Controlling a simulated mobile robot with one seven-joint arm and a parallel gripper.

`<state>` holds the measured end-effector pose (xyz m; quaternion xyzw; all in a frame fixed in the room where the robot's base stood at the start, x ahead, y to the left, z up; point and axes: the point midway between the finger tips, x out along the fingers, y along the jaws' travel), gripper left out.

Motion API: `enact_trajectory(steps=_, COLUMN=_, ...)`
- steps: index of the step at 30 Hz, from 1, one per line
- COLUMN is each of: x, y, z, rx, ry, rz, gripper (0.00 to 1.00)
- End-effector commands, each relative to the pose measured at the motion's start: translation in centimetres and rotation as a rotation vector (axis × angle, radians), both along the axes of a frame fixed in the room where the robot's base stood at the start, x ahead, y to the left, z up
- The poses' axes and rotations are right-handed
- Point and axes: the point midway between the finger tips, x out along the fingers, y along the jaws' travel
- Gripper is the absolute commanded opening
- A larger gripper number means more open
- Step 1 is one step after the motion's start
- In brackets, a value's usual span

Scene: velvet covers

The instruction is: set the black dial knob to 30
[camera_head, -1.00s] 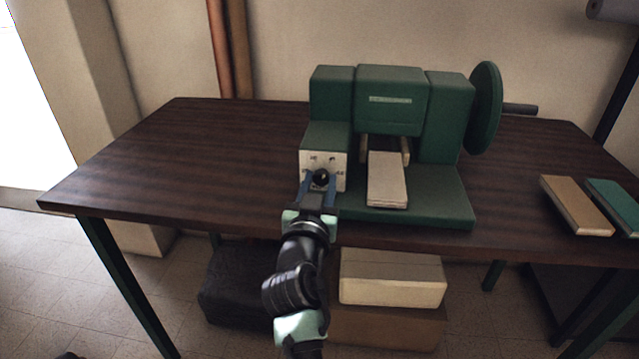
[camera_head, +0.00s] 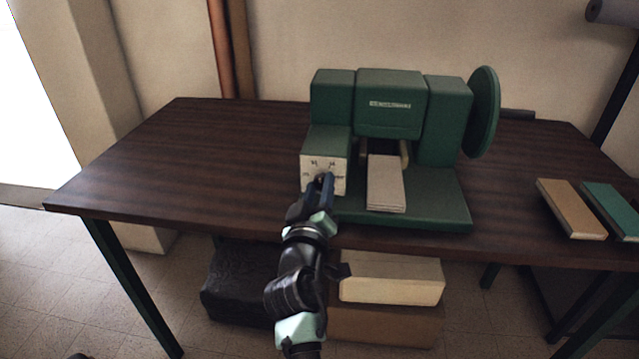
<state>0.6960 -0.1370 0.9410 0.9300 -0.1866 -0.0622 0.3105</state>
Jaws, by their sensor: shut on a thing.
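The black dial knob (camera_head: 320,178) sits on a pale dial plate (camera_head: 338,167) on the front of the green machine (camera_head: 391,100). The plate carries small dark marks around the knob, too small to read surely. My gripper (camera_head: 321,182) is at the plate, shut on the knob, with its fingers turned about the knob's axis. The fingers hide most of the knob and the lower part of the plate, so I cannot tell the knob's setting.
The machine stands on a dark wooden table (camera_head: 200,150). A stack of pale sheets (camera_head: 386,183) lies on its base, right of the plate. A tan book (camera_head: 572,208) and a green one (camera_head: 612,208) lie at the right. The left of the table is clear.

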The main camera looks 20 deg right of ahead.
Motion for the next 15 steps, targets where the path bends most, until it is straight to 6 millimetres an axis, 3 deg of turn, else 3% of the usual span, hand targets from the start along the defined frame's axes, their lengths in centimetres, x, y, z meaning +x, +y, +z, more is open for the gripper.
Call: enact_trajectory(steps=15, x=0.00, y=0.04, z=-0.12, rx=-0.284, ry=0.123, rz=0.000, gripper=0.00)
